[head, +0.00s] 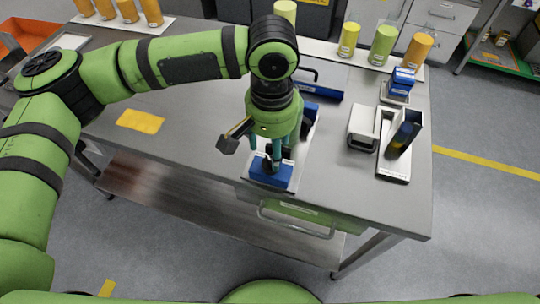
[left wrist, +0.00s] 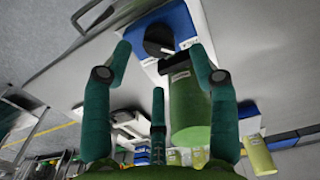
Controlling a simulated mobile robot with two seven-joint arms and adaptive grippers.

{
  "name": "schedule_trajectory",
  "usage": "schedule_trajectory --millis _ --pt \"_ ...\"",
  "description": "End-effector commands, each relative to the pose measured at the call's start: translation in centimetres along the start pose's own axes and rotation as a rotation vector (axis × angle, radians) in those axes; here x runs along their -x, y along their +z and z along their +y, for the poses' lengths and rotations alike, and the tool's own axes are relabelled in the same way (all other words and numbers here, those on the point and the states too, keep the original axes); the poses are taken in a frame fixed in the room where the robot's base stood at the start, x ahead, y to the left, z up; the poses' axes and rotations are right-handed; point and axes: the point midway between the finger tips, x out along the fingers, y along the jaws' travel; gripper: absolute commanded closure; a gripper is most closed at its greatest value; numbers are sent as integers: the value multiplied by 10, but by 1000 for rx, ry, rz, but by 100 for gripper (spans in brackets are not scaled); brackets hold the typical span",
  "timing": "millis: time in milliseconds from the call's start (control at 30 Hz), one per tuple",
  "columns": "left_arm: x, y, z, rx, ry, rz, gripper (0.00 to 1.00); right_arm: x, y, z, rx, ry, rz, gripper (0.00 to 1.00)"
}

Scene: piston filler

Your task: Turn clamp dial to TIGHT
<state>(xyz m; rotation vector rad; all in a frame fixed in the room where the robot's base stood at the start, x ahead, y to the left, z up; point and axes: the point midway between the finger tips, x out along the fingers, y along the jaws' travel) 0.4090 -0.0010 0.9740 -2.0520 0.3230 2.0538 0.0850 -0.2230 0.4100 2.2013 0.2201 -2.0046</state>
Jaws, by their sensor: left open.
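The piston filler (head: 285,182) lies near the table's front edge, with a white base and blue blocks. A black round dial (left wrist: 158,40) sits on its blue block (left wrist: 180,25), which also shows in the head view (head: 268,174). My left gripper (head: 272,155) points down over the filler and hides much of it. In the left wrist view its teal fingers (left wrist: 160,62) are spread, with the dial beyond their tips. A green cylinder (left wrist: 190,112) with a dark band shows between the fingers; I cannot tell any contact. The dial's markings are unreadable. My right gripper is out of view.
A yellow cloth (head: 140,121) lies on the left of the table. Green and orange cylinders (head: 383,45) stand along the back. A white fixture with a dark upright block (head: 404,132) stands at the right. A drawer handle (head: 295,220) juts from the front.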

Motion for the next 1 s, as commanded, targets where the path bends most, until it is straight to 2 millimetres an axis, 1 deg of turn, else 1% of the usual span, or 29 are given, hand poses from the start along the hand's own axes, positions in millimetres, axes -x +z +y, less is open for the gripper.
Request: schedule_trajectory --millis 33,200,333,500,733,767,800,900,1000 --pt "-7 0 0 0 -1 -2 41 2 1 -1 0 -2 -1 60" --pt "-30 0 0 -1 -1 -2 41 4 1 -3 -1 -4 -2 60" --pt "-42 0 0 -1 -1 0 41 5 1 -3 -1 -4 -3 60" --pt "-49 0 0 -2 1 0 41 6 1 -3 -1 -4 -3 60" --pt "-50 0 0 -2 0 1 41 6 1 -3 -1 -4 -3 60" --pt "-50 0 0 -2 0 1 45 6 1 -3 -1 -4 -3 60" --pt "-50 0 0 -2 0 1 61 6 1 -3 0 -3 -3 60" --pt "-49 0 0 -2 0 1 95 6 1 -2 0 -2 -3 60" --pt "-49 -1 0 -1 0 2 96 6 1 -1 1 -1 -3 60"
